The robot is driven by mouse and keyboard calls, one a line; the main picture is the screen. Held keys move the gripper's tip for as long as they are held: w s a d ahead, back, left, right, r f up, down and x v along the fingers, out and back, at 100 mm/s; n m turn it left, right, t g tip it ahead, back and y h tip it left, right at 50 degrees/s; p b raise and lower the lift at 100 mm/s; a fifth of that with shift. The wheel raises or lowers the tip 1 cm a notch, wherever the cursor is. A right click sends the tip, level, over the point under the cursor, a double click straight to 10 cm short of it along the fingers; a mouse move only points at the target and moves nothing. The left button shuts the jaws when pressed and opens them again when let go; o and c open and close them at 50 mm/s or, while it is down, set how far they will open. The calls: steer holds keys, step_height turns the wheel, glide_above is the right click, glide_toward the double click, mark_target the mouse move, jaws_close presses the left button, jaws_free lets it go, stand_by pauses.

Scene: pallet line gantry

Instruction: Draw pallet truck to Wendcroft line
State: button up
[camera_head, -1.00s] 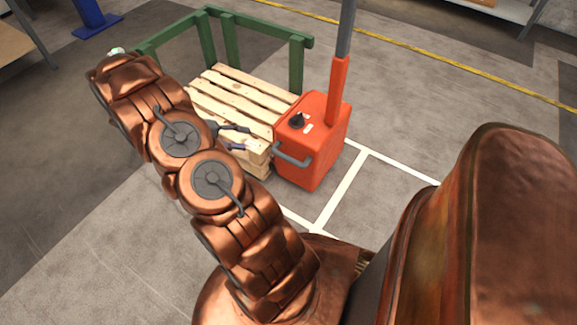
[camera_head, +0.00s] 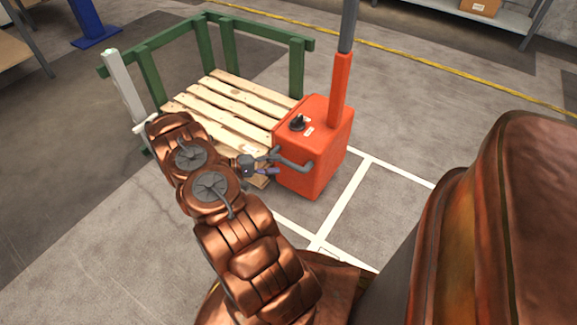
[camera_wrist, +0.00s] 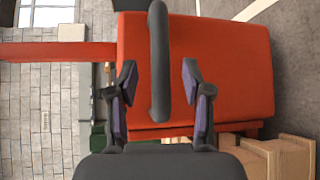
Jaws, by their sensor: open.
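The orange-red pallet truck (camera_head: 322,150) stands at the near end of a wooden pallet (camera_head: 222,106), its tall mast rising out of view. A grey bar handle (camera_head: 296,166) projects from its near face. My gripper (camera_head: 274,162) is open at the left part of this handle. In the wrist view the orange body (camera_wrist: 225,62) fills the middle, and the dark handle (camera_wrist: 158,45) runs between the two spread fingers of my gripper (camera_wrist: 159,72), with gaps on both sides. Which floor marking is the Wendcroft line I cannot tell.
Green rails (camera_head: 229,43) bound the pallet's far and left sides, with a pale post (camera_head: 124,85) at the left. White floor lines (camera_head: 345,200) lie right of and before the truck. A yellow line (camera_head: 430,68) runs behind. Open floor lies right.

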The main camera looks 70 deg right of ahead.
mark_target(285, 164)
steer(key=shift+b+x, duration=0.65)
steer(key=shift+x, duration=2.1)
jaws_close()
steer(key=shift+a, duration=0.15)
